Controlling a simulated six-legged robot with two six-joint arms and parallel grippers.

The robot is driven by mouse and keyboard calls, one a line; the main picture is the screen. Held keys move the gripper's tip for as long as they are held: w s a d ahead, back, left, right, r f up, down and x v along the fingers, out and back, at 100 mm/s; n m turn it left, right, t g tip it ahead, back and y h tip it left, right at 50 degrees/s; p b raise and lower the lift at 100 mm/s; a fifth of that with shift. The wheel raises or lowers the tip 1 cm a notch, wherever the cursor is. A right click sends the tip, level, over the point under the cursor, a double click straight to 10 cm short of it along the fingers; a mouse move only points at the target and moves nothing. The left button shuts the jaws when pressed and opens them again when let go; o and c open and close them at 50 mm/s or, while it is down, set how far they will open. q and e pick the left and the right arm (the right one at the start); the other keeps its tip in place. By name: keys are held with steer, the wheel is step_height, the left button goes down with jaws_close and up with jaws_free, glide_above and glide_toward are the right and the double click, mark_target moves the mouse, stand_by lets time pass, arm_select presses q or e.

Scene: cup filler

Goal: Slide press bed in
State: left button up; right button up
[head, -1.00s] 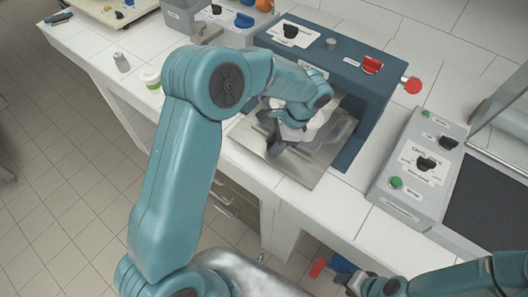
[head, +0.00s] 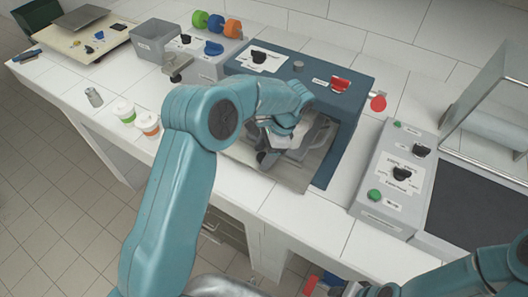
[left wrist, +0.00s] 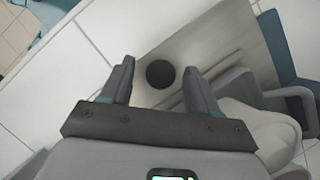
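The press bed (head: 287,182) is a flat grey metal plate. It sticks out of the front of the blue press (head: 343,103). A grey and white shape (left wrist: 240,90) lies on the plate, partly hidden by my arm in the head view. My left gripper (head: 267,156) is low over the bed's front left part. In the left wrist view my left gripper (left wrist: 160,82) is open, with a round black knob (left wrist: 160,73) between its fingers and gaps on both sides. My right gripper (head: 345,290) is at the bottom edge, mostly cut off, near red and blue pieces.
A grey control box (head: 388,178) with knobs and green buttons stands right of the press. Two lidded cups (head: 147,124) and a small metal cylinder (head: 94,97) stand on the white counter to the left. The counter's front edge runs below the bed.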

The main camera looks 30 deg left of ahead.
arm_select(q)
steer(key=shift+w, duration=0.1)
steer(key=shift+w+d+r, duration=0.1)
steer(key=shift+r, duration=0.15)
steer(key=v, duration=1.5)
steer(key=shift+r, duration=0.35)
steer(key=shift+d, duration=0.15)
steer(key=s+a+n+t+h+b, duration=0.1)
steer(key=s+a+n+t+h, duration=0.3)
steer(key=n, duration=1.4)
steer(key=shift+g+y, duration=0.3)
steer(key=shift+g, duration=0.3)
steer(key=f, duration=0.5)
steer(key=a+f, duration=0.1)
steer(key=f, duration=0.4)
steer(key=f+p, duration=0.1)
steer(key=f, duration=0.4)
steer(key=shift+s+a, duration=0.15)
